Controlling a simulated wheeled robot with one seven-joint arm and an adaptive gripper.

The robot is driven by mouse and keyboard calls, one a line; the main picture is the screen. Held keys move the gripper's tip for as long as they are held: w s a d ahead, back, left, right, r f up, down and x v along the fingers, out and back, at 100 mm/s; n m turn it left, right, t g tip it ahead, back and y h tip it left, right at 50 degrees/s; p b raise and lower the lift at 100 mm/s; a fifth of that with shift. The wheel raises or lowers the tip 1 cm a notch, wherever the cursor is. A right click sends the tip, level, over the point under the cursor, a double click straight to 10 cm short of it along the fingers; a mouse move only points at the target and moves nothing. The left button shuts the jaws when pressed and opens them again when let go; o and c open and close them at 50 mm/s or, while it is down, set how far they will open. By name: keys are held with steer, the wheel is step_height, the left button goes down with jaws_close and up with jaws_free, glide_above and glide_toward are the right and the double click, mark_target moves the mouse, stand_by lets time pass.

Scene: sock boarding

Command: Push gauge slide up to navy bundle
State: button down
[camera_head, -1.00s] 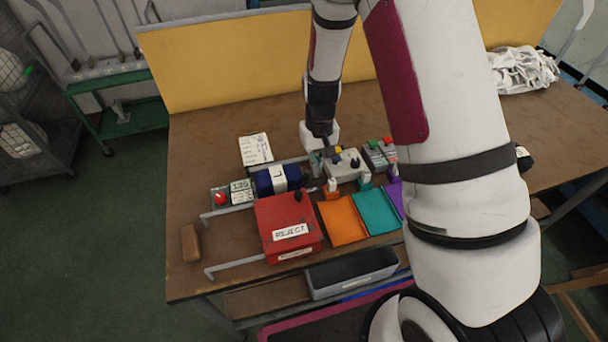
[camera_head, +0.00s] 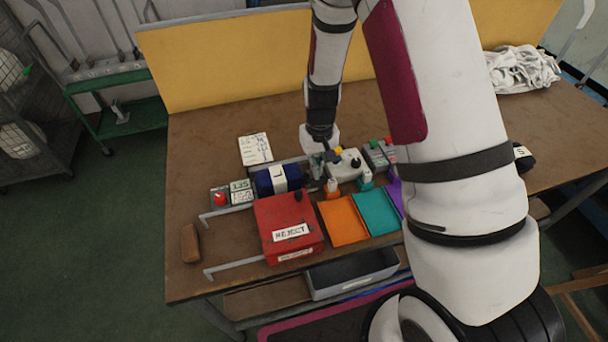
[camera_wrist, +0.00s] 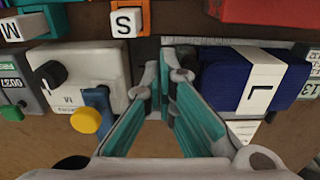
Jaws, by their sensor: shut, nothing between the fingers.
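The navy bundle (camera_head: 277,180) lies on the table with a white band marked L. It fills the right of the wrist view (camera_wrist: 280,80). My gripper (camera_head: 325,157) is low over the table, just right of the bundle. In the wrist view, its teal-padded fingers (camera_wrist: 167,78) are shut and empty, left of the bundle. A narrow grey piece (camera_wrist: 187,76) between the fingertips and the bundle may be the gauge slide. My right finger partly hides it, so I cannot tell whether it touches the fingers or bundle.
A white box with knobs (camera_head: 345,165) stands close right of my gripper. A red REJECT box (camera_head: 288,226), an orange tray (camera_head: 342,220) and a teal tray (camera_head: 376,212) are in front. A display box (camera_head: 241,191) stands left of the bundle.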

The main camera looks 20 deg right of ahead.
mark_target(308, 175)
steer(key=shift+f+b, duration=0.35)
steer(key=shift+f, duration=0.65)
steer(key=shift+a, duration=1.3)
stand_by(0.8)
steer(key=shift+d, duration=0.15)
steer(key=shift+d, duration=0.5)
step_height(308, 175, up, 7)
steer(key=p, duration=0.3)
stand_by(0.5)
steer(key=shift+d, duration=0.1)
